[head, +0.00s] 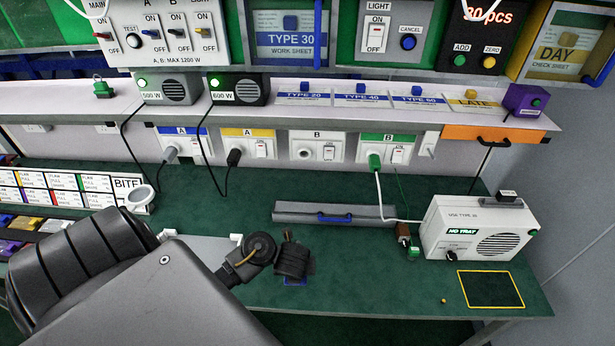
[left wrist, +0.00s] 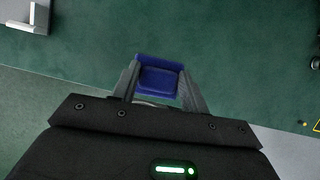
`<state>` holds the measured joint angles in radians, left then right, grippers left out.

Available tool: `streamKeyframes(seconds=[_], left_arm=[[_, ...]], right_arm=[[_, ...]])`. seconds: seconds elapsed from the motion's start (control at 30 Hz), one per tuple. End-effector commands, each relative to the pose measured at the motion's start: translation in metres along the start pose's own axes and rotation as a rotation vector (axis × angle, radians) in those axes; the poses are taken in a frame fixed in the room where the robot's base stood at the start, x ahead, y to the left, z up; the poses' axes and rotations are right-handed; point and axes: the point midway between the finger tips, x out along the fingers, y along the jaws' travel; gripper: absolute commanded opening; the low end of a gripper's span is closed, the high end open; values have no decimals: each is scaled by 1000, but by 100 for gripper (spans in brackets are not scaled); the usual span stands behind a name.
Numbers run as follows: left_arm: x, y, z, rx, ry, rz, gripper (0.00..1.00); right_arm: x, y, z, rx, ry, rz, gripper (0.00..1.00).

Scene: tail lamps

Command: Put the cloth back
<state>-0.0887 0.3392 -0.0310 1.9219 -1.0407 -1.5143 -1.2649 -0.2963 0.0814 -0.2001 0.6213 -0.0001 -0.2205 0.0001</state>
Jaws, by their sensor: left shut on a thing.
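A small blue piece (left wrist: 160,78), which looks like the folded cloth, sits between the two fingers of my left gripper (left wrist: 157,84) in the left wrist view. The gripper is shut on it. In the head view my left gripper (head: 293,272) points down over the front middle of the green table (head: 400,285), and a bit of blue (head: 295,282) shows at its tips. I cannot tell whether the blue piece touches the table. My right gripper is in neither view.
A yellow-outlined dark rectangle (head: 490,289) lies at the table's front right, with a small yellow object (head: 443,300) left of it. A white box tester (head: 478,228) stands behind it. A grey drawer-like bar (head: 333,214) with a blue handle lies behind my gripper.

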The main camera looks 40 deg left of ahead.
Motion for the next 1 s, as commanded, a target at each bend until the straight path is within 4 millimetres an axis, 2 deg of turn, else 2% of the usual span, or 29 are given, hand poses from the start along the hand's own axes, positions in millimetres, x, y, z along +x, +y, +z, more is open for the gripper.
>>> streamKeyframes(seconds=[0.03,0.1,0.23,0.57,0.67,0.77,0.8,1.0], left_arm=[[18,-8,4,1,-2,1,11],[36,-14,5,2,-2,2,11],[55,-24,10,0,-2,2,11],[65,-31,13,1,0,0,11],[80,-36,15,0,-3,2,11],[96,-34,7,3,-2,4,12],[94,-35,8,3,-2,3,9],[100,-34,3,1,4,4,8]], right_arm=[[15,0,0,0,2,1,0],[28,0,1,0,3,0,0],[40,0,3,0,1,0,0],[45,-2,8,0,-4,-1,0],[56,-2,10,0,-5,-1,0],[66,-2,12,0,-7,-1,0],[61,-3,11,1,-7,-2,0],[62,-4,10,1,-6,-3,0]])
